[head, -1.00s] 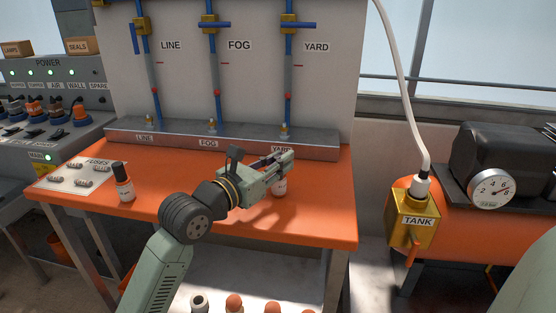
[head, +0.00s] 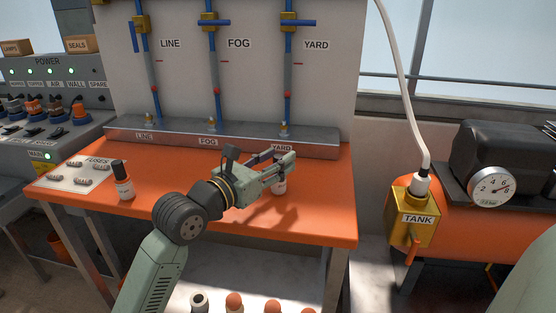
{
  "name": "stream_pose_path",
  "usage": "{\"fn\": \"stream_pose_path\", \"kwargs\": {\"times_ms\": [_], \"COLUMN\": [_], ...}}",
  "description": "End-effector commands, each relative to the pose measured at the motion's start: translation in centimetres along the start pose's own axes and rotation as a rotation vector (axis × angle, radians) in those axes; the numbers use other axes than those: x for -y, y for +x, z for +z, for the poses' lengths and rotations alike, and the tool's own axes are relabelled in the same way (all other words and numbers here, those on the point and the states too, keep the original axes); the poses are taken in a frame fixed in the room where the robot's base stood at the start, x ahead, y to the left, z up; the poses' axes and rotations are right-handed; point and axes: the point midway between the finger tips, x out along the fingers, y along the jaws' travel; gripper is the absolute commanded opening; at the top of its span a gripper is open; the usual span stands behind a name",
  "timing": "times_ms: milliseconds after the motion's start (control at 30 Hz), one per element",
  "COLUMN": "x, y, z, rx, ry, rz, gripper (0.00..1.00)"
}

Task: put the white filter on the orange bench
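The orange bench (head: 225,222) stands in front of me. A small white filter (head: 279,187) stands on its right part, below the fingers of my gripper (head: 280,164). Its upper part is hidden by the gripper. My gripper reaches in from the left, its two fingers spread with a gap between them. I cannot tell whether a finger still touches the filter.
A grey manifold ledge (head: 235,143) runs along the back. Several parts sit below the bench. The bench's front middle is clear.

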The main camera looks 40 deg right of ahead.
Motion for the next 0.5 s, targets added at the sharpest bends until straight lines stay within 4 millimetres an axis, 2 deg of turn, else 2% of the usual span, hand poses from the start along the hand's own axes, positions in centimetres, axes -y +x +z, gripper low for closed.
{"fn": "stream_pose_path", "kwargs": {"times_ms": [300, 500], "x": [-0.2, -0.1], "y": [-7.0, -10.0], "z": [-0.4, -0.3], "rx": [0.002, 0.000], "ry": [0.001, 0.000], "rz": [0.006, 0.003], "gripper": [0.38, 0.38]}}
